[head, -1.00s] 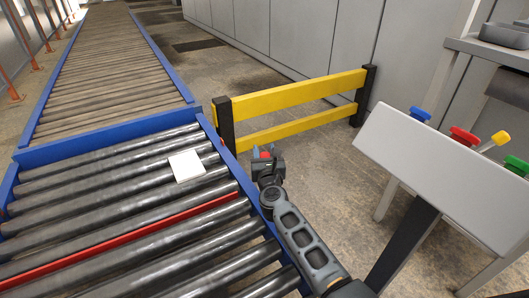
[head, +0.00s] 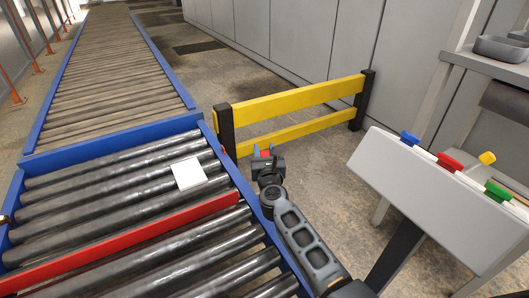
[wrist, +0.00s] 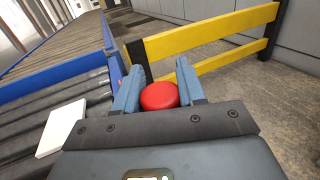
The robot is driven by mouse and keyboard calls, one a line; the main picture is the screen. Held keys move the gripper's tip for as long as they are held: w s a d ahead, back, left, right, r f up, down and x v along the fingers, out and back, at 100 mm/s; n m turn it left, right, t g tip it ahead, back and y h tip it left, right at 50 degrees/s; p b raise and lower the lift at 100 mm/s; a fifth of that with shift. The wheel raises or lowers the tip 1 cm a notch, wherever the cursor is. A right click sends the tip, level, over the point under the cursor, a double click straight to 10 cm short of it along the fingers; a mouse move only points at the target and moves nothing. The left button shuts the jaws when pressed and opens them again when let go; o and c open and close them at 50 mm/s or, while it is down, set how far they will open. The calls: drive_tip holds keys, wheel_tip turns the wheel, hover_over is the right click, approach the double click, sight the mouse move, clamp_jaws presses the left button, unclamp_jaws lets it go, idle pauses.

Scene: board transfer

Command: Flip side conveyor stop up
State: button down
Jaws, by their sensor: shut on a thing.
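The side conveyor stop, a long red bar (head: 120,242), stands up above the rollers and shows a broad red face. It crosses the near conveyor from its left side towards the right blue rail. My gripper (head: 263,151) is just outside that right rail. In the wrist view its two blue-grey fingers (wrist: 158,88) are shut on a round red knob (wrist: 158,97). A link between the knob and the bar is not visible.
A white square board (head: 189,173) lies on the rollers beyond the bar; it also shows in the wrist view (wrist: 62,128). A yellow barrier (head: 295,105) stands behind my gripper. A grey console (head: 425,190) with coloured levers stands at right.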

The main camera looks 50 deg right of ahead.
drive_tip(key=shift+r, duration=0.6)
drive_tip(key=c, duration=0.9)
unclamp_jaws()
drive_tip(key=shift+r, duration=0.1)
drive_tip(key=shift+o, duration=1)
drive_tip(key=shift+f, duration=0.2)
drive_tip(key=p+v, duration=0.2)
drive_tip(key=v, duration=0.6)
drive_tip(key=shift+d, duration=0.1)
